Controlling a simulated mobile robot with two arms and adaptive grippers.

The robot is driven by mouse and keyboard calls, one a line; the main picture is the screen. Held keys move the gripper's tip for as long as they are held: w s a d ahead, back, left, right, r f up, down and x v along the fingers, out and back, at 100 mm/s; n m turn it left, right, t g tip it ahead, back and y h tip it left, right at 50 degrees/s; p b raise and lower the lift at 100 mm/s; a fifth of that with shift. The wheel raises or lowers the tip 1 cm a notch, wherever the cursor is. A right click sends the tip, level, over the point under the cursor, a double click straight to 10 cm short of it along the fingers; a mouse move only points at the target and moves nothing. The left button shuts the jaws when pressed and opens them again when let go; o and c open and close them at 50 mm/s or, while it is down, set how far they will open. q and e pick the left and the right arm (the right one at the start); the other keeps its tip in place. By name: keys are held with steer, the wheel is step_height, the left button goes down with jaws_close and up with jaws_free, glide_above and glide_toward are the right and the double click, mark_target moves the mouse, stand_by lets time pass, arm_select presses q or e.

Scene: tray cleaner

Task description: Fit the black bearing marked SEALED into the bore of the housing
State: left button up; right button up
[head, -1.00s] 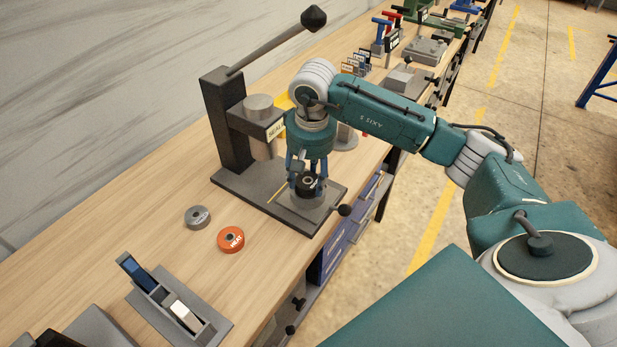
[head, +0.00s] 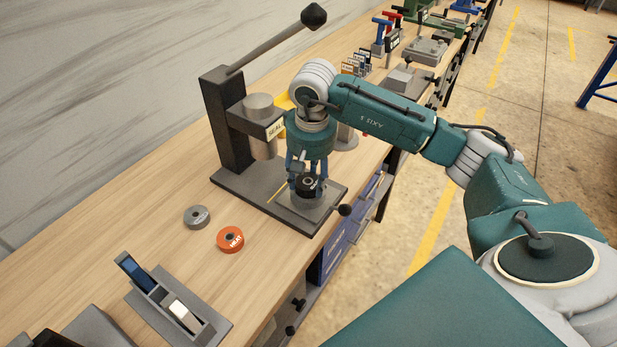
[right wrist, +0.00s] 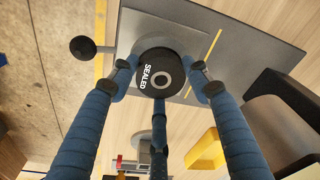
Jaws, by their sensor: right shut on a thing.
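The black bearing marked SEALED (right wrist: 159,73) is held between the fingers of my right gripper (right wrist: 161,80) in the right wrist view. In the head view the bearing (head: 307,185) is between the fingertips of my right gripper (head: 307,182), which points down at the press. The grey round housing (head: 314,207) is on the press base, directly beneath the bearing. The bearing hides its bore, so I cannot tell whether the bearing is above it or partly in it. My left gripper is not in view.
The press (head: 226,130) with its long lever stands behind the housing. A grey ring (head: 197,217) and an orange ring marked HEAT (head: 231,239) lie on the bench to the left. A grey holder (head: 208,332) stands nearer. The bench between is clear.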

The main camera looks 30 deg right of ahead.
steer(key=shift+f, duration=0.35)
stand_by(0.5)
steer(key=o, duration=1.4)
